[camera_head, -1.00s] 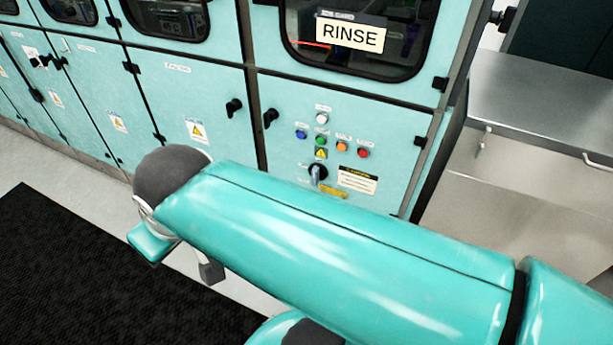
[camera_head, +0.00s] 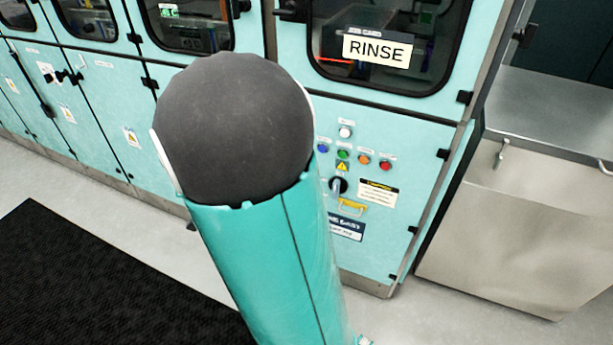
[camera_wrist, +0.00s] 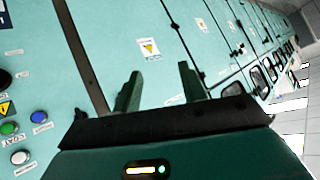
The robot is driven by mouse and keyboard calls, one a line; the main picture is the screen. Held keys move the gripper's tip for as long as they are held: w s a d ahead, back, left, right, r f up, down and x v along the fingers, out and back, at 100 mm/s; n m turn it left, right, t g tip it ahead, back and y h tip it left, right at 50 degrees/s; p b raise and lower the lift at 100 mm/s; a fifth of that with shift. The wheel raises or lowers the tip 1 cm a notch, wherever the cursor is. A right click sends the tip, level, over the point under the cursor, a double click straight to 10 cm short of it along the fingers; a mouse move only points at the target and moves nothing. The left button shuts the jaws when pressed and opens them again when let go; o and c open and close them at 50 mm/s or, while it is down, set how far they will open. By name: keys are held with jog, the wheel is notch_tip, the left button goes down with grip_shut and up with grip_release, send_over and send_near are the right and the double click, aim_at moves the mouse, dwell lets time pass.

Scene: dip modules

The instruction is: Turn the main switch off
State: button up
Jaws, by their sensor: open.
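The main switch (camera_head: 338,186) is a dark rotary knob with a grey handle on the teal RINSE cabinet's front panel, below the coloured buttons. In the head view my arm hides the gripper.
White, blue, green (camera_head: 343,154), orange and red (camera_head: 386,165) buttons sit above the switch. A RINSE sign (camera_head: 377,50) is on the window above. A steel bench (camera_head: 540,215) stands at the right. A black mat (camera_head: 90,270) lies on the floor at left.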

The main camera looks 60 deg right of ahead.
jog(key=s+d+f+m+h, duration=0.2)
jog(key=d+f+h, duration=0.1)
jog(key=d+f, duration=0.4)
jog(key=m+g+h, duration=0.5)
jog(key=g+h, duration=0.1)
jog(key=h, duration=0.4)
send_near(335, 191)
jog(key=d, duration=0.3)
jog(key=w+d, duration=0.1)
jog(key=d, duration=0.3)
jog(key=w+d, duration=0.1)
jog(key=d, duration=0.3)
jog(key=shift+r, duration=0.25)
grip_shut()
